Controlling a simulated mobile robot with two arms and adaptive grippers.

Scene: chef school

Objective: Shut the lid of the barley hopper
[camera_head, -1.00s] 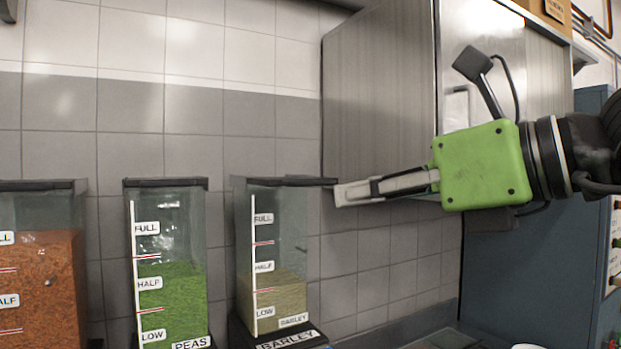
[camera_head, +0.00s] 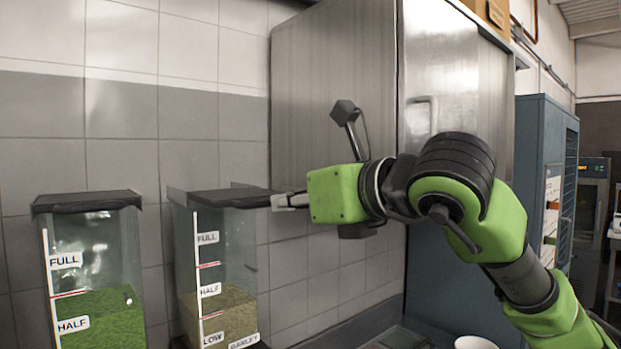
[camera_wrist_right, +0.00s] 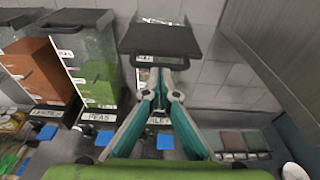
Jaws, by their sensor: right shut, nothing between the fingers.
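The barley hopper (camera_head: 228,270) is a clear bin partly filled with tan grain, at the lower left of the head view. Its dark lid (camera_head: 222,197) lies nearly level across the top; I cannot tell whether it is fully seated. The lid also shows as a dark plate in the wrist view (camera_wrist_right: 160,38). My right gripper (camera_head: 277,202) is shut and empty, its fingertips at the lid's right edge. In the wrist view the fingertips (camera_wrist_right: 160,64) meet just at the lid's near edge; contact is unclear. My left gripper is not in view.
The peas hopper (camera_head: 100,270), with its dark lid on top, stands left of the barley hopper. A tall steel cabinet (camera_head: 335,100) rises behind my right arm. A blue cabinet (camera_head: 545,180) stands farther right. A white bowl (camera_head: 476,343) is at the bottom edge.

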